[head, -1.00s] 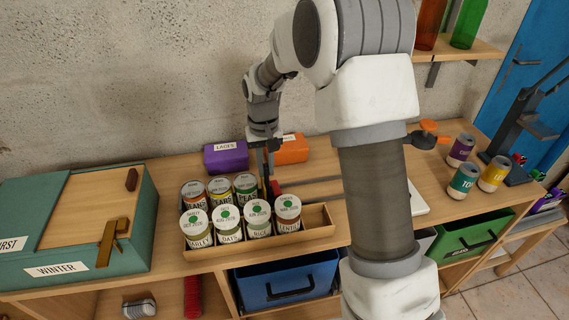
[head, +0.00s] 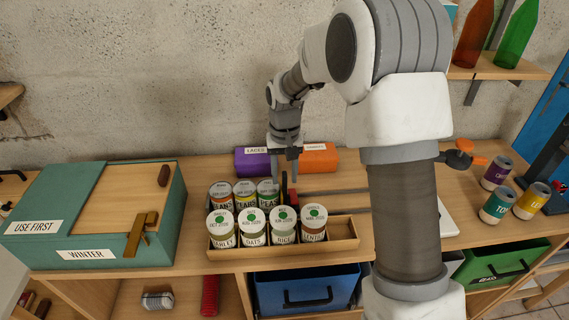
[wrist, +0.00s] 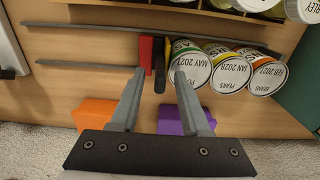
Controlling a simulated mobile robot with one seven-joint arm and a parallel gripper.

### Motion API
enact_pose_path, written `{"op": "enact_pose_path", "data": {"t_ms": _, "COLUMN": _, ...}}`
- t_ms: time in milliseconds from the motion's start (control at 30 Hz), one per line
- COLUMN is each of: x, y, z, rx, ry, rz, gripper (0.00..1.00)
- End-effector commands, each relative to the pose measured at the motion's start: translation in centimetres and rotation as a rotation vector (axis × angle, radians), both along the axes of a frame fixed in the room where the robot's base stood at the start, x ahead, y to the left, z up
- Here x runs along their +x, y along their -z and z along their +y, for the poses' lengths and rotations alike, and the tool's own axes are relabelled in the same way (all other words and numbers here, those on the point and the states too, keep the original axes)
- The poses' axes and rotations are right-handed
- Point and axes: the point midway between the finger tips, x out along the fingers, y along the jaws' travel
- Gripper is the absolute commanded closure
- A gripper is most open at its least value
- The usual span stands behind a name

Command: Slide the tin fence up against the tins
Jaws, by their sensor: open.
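The tin fence (head: 284,187) is a small dark upright piece with a red part, just right of the back row of tins in the head view. In the wrist view its black part (wrist: 159,66) and red block (wrist: 145,50) stand beside the nearest tin (wrist: 190,64); I cannot tell whether they touch. Three tins (head: 244,194) with dated lids stand in that row. My gripper (head: 286,176) is open above the fence. In the wrist view my gripper (wrist: 159,74) has one fingertip toward the red block and the other close to the nearest tin.
Grey rails (wrist: 85,65) run along the bench. Purple (head: 252,162) and orange (head: 319,160) boxes stand behind. A teal box (head: 150,240) is at left. Bench right of the fence is clear.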

Motion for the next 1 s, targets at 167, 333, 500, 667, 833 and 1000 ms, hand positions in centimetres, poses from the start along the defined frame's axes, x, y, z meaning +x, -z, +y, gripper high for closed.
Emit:
{"op": "enact_pose_path", "data": {"t_ms": 167, "x": 0.1, "y": -2.2, "z": 0.0, "rx": 0.001, "ry": 0.0, "rz": -0.004, "gripper": 0.54}}
{"op": "enact_pose_path", "data": {"t_ms": 333, "x": 0.1, "y": -6.2, "z": 0.0, "rx": 0.002, "ry": 0.0, "rz": -0.007, "gripper": 0.54}}
{"op": "enact_pose_path", "data": {"t_ms": 500, "x": 0.1, "y": -10.4, "z": 0.0, "rx": 0.001, "ry": 0.0, "rz": -0.006, "gripper": 0.54}}
{"op": "enact_pose_path", "data": {"t_ms": 667, "x": 0.1, "y": -13.9, "z": 0.0, "rx": 0.001, "ry": 0.0, "rz": -0.006, "gripper": 0.54}}
{"op": "enact_pose_path", "data": {"t_ms": 833, "x": 0.1, "y": -16.3, "z": 0.0, "rx": 0.001, "ry": 0.0, "rz": -0.004, "gripper": 0.54}}
{"op": "enact_pose_path", "data": {"t_ms": 1000, "x": 0.0, "y": -17.3, "z": 0.0, "rx": 0.001, "ry": 0.0, "rz": -0.002, "gripper": 0.54}}
